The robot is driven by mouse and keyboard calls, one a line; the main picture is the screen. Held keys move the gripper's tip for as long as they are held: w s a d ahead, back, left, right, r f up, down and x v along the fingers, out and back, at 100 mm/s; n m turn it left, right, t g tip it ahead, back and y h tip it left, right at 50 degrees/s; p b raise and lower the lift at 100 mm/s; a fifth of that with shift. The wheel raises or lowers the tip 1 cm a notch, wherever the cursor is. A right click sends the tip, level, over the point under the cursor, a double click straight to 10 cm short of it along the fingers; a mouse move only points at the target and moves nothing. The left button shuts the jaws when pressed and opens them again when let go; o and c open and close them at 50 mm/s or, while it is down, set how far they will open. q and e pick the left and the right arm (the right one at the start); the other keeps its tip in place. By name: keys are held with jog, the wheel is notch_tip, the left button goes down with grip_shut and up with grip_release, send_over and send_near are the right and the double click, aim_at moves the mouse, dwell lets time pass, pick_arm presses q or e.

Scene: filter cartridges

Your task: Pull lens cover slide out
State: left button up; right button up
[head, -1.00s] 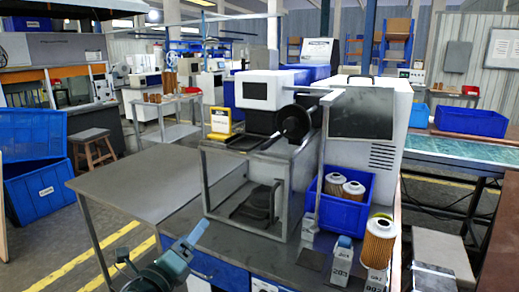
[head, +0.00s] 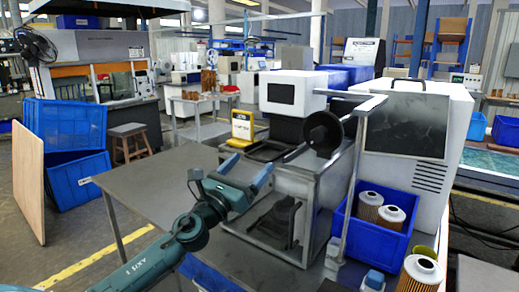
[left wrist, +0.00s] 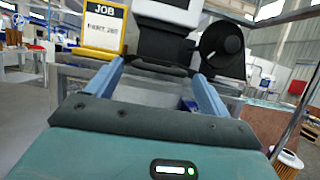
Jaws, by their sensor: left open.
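A white machine (head: 292,92) with a small dark screen stands on a grey metal frame stand. A flat black slide-like part (head: 266,151) lies at its base on the stand's top. I cannot tell for certain that this is the lens cover slide. In the left wrist view a dark handle-like bar (left wrist: 160,67) shows between the fingers, beyond them. My left gripper (head: 229,180) is open and empty, in front of and to the left of the stand, apart from the slide. Its two blue fingers also show in the left wrist view (left wrist: 161,88). My right gripper is out of view.
A black round wheel (head: 323,133) sticks out right of the machine. A yellow job sign (head: 242,126) stands on its left. A blue bin (head: 367,232) with filter cartridges (head: 391,217) and a metal post (head: 351,190) are at the right. The grey table (head: 160,182) is clear at the left.

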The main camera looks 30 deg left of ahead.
aim_at(259, 154)
pick_arm(q)
jog(key=shift+p+x, duration=0.45)
jog(key=shift+x, duration=2.15)
jog(key=shift+f, duration=0.1)
jog(key=shift+c, duration=0.2)
jog(key=c, duration=1.1)
